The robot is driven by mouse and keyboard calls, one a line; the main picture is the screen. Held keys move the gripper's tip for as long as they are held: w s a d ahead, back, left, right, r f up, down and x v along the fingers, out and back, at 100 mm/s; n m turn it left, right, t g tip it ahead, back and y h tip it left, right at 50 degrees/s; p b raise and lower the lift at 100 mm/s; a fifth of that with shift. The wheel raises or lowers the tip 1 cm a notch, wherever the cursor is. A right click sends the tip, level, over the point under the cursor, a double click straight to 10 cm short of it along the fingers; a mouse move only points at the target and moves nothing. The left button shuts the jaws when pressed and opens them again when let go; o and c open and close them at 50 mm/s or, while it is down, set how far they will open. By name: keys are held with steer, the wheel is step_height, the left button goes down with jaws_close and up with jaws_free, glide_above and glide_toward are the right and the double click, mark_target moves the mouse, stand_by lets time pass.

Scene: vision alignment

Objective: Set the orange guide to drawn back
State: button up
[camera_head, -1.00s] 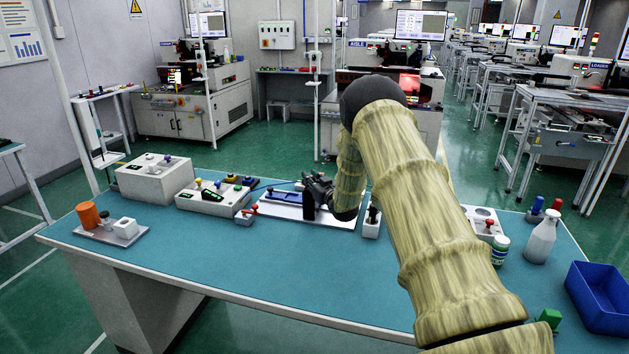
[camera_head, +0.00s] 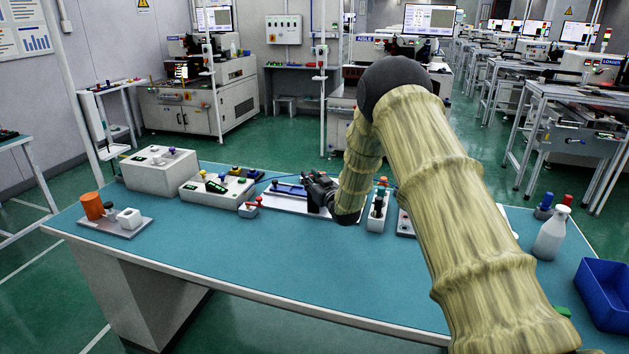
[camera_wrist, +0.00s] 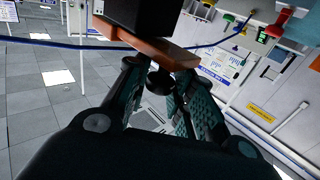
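The orange guide (camera_wrist: 152,49) shows in the wrist view as a flat orange bar under a dark block (camera_wrist: 145,12). A dark round knob (camera_wrist: 159,80) sits just below the bar. My gripper (camera_wrist: 161,78) has one finger on each side of the knob, with its tips close to the bar. I cannot tell whether both fingers press on the knob. In the head view my gripper (camera_head: 318,187) is low over the white plate (camera_head: 270,207) with a blue rail (camera_head: 287,190). The orange guide is hidden there behind my gripper and arm.
White control boxes (camera_head: 160,171) stand left of the plate. A small block with a red knob (camera_head: 250,207) is close by. A white switch box (camera_head: 377,211) stands just right of my gripper. A white bottle (camera_head: 551,233) and blue bin (camera_head: 604,290) are farther right. The front table (camera_head: 250,265) is clear.

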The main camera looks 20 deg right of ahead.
steer(key=o, duration=0.4)
steer(key=shift+s+a, duration=0.15)
steer(key=shift+c, duration=0.2)
steer(key=s+d, duration=0.1)
steer(key=s, duration=1.1)
